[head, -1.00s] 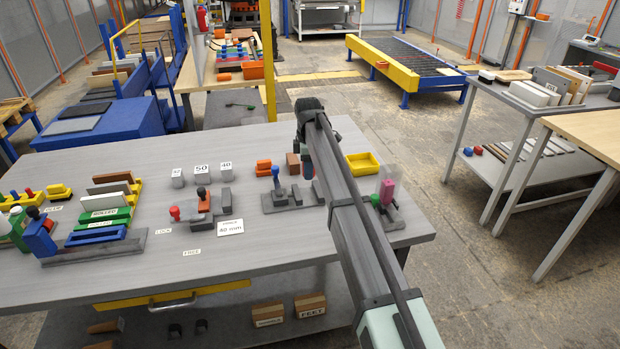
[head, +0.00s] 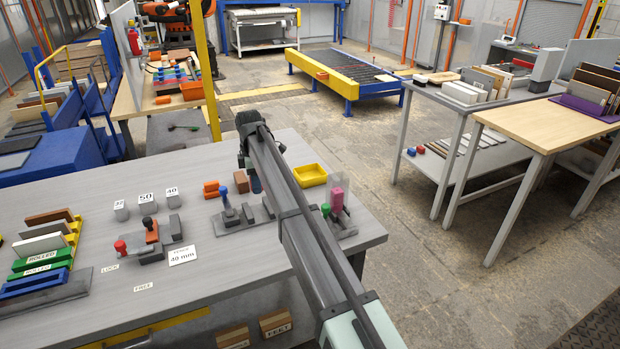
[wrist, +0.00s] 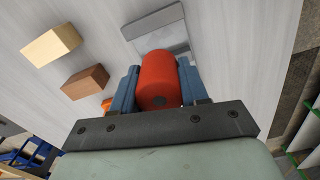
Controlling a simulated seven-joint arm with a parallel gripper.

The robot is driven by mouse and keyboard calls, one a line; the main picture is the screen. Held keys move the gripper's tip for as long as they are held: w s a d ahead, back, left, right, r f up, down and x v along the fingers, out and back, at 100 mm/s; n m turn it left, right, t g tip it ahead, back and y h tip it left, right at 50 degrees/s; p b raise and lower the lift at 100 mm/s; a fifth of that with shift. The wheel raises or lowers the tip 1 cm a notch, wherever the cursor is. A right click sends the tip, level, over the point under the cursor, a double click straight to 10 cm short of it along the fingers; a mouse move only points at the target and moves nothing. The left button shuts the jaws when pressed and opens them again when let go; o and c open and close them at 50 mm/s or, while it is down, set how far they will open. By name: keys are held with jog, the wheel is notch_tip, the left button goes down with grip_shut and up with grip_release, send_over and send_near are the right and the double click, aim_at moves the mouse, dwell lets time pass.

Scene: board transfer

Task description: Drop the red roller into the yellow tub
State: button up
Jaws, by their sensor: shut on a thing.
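The red roller (wrist: 160,78) is an upright-looking red cylinder in the wrist view, between the two blue fingers of my gripper (wrist: 157,90). My gripper is shut on it. In the head view my gripper (head: 256,182) is mostly behind my own arm, and the roller cannot be made out there. The yellow tub (head: 310,176) is a small, open yellow box near the table's far right edge, to the right of my gripper. I cannot identify the tub in the wrist view.
A brown block (wrist: 86,82) and a cream block (wrist: 50,45) lie left of the roller in the wrist view. A grey plate (wrist: 155,28) lies beyond it. Orange pieces (head: 211,188) lie to the left.

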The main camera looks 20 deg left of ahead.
jog(key=w+d+r, duration=0.1)
jog(key=w+d, duration=0.4)
jog(key=w, duration=0.7)
jog(key=w+d+r, duration=0.1)
jog(key=w+d, duration=0.4)
jog(key=w, duration=0.8)
jog(key=shift+w, duration=0.2)
jog(key=shift+d+f, duration=0.1)
jog(key=shift+f, duration=2.8)
jog(key=o, duration=1.2)
jog(key=shift+c, duration=0.2)
